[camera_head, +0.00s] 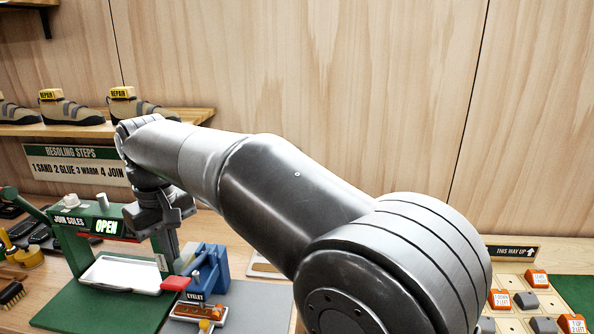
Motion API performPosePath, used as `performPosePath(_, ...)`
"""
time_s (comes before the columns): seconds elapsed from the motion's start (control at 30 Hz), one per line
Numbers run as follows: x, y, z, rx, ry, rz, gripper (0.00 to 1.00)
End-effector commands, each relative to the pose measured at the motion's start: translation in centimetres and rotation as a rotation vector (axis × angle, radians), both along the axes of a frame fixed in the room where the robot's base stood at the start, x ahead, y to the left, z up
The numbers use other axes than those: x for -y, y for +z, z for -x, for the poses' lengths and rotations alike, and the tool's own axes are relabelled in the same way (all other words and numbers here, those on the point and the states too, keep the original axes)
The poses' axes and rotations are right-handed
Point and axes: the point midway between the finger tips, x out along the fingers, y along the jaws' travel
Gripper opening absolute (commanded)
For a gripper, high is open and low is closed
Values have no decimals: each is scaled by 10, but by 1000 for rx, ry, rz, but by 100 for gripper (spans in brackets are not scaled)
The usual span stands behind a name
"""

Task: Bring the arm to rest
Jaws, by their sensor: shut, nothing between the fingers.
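My arm reaches from the lower right across the picture to the upper left and bends down at the wrist. My gripper (162,215) hangs above the workbench, pointing down, beside the green "JOIN SOLES" press (77,220). It is shut and I see nothing held in it. I cannot tell whether its fingers touch the press frame behind it. My arm hides much of the middle of the bench.
The press holds a white tray (120,272). A blue "EYELET" tool (208,270) with a red handle stands just right below my gripper. Shoes with "REPAIR" tags (72,110) sit on a shelf behind.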

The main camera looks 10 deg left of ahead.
Motion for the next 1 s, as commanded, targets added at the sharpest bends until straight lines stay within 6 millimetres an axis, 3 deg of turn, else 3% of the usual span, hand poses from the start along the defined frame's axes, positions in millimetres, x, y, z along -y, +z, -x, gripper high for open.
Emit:
performPosePath(0.23,100,18,-21,72,-181,-51,0)
performPosePath(0.47,206,21,-17,153,-385,-103,0)
performPosePath(0.7,305,7,11,243,-597,-156,0)
performPosePath(1.0,399,-33,69,361,-853,-216,0)
